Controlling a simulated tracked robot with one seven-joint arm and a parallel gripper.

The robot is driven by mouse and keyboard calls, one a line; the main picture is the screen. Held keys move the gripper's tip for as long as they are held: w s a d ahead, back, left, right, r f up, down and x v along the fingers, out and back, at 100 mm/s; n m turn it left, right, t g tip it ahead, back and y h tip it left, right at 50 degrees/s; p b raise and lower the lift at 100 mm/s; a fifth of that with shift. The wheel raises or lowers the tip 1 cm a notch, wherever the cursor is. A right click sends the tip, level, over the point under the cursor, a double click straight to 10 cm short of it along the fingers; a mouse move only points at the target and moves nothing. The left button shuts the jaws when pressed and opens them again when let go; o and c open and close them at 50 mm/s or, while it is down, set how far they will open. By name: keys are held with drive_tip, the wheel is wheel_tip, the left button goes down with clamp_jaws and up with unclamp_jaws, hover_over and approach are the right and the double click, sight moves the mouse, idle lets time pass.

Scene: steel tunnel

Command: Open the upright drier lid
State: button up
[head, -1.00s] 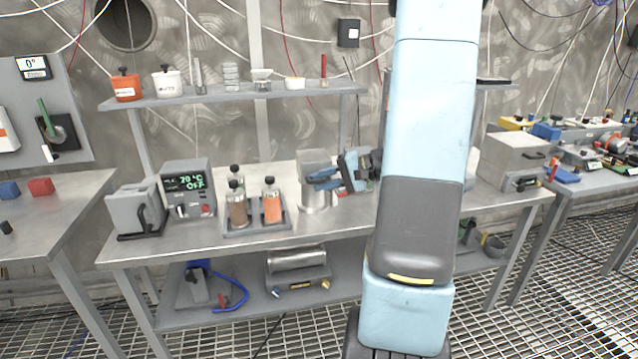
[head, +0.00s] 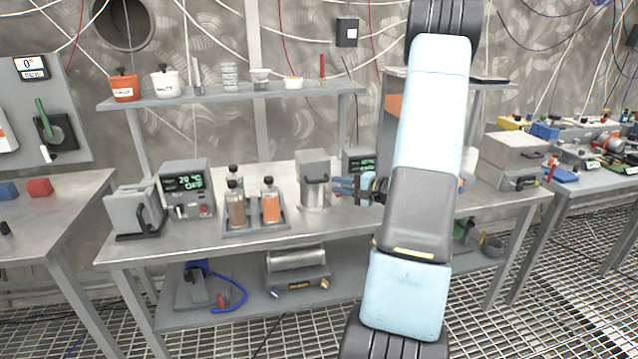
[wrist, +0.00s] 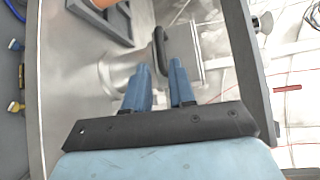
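The upright drier (head: 314,195) stands mid-bench in the head view: a shiny metal cylinder below a grey, box-like upper part. A dark handle (head: 316,180) shows on the front of that part. My gripper (head: 338,187) is just right of the drier, its blue fingers pointing left. In the wrist view my gripper (wrist: 159,64) has its fingers apart, with a dark handle (wrist: 160,46) at and beyond the tips, seemingly between them. A pale plate (wrist: 190,50) is beside the handle. I cannot tell whether the fingers touch it or how far the lid is open.
A controller with a green display (head: 187,188) stands farther left. A shelf (head: 230,96) with small vessels runs above. A metal box (head: 512,158) is at the right.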

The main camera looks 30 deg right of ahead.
sight(319, 182)
drive_tip(key=x, duration=0.8)
clamp_jaws()
idle(0.4)
